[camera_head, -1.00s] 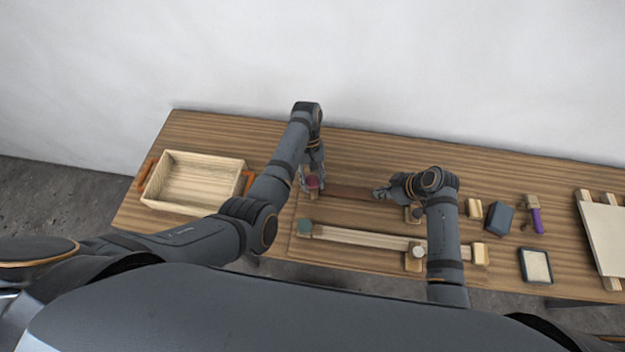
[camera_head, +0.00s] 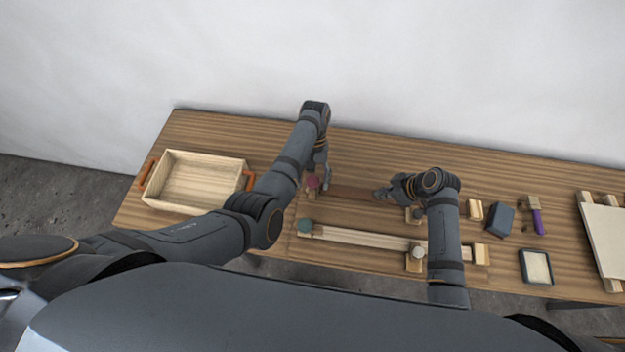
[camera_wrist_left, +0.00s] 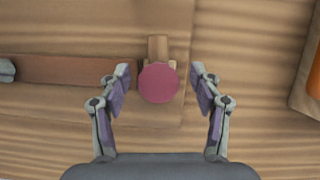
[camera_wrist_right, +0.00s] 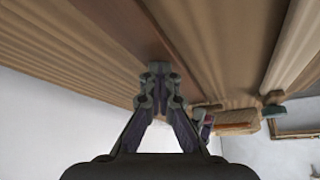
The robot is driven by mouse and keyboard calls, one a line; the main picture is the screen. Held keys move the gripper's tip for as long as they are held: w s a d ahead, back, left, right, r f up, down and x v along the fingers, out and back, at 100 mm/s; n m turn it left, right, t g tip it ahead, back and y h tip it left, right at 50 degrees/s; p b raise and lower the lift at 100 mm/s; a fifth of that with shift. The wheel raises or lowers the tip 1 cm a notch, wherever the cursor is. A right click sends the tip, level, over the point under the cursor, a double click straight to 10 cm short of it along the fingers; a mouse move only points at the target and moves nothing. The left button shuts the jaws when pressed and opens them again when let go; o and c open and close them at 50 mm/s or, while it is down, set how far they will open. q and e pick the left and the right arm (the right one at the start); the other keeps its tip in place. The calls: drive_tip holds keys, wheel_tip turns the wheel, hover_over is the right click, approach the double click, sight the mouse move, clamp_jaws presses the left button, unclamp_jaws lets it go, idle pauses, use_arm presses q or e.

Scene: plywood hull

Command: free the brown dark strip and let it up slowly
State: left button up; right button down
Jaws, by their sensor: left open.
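The brown dark strip (camera_head: 350,193) lies across the upper middle of the board, its left end by a clamp with a maroon knob (camera_head: 312,183). In the left wrist view the strip (camera_wrist_left: 70,71) runs left from beside the maroon knob (camera_wrist_left: 158,83). My left gripper (camera_wrist_left: 161,80) is open, one finger on each side of the knob with gaps to both. My right gripper (camera_head: 381,193) is at the right part of the strip. In the right wrist view its fingertips (camera_wrist_right: 159,70) are together in front of the strip (camera_wrist_right: 150,35); whether they touch it I cannot tell.
A pale strip (camera_head: 360,238) lies nearer me, with a teal knob (camera_head: 305,226) at its left and a white knob (camera_head: 417,252) at its right. A wooden tray (camera_head: 195,205) stands left. A dark block (camera_head: 499,218), purple-handled brush (camera_head: 537,218) and framed pad (camera_head: 536,266) lie right.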

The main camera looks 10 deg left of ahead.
sight(314, 181)
use_arm(q)
drive_tip(key=shift+s+d, duration=0.1)
drive_tip(key=shift+d, duration=0.15)
drive_tip(key=shift+r+p, duration=2.95)
drive_tip(key=shift+p, duration=0.05)
use_arm(e)
drive_tip(key=shift+r, duration=3)
drive_tip(key=shift+r, duration=2.55)
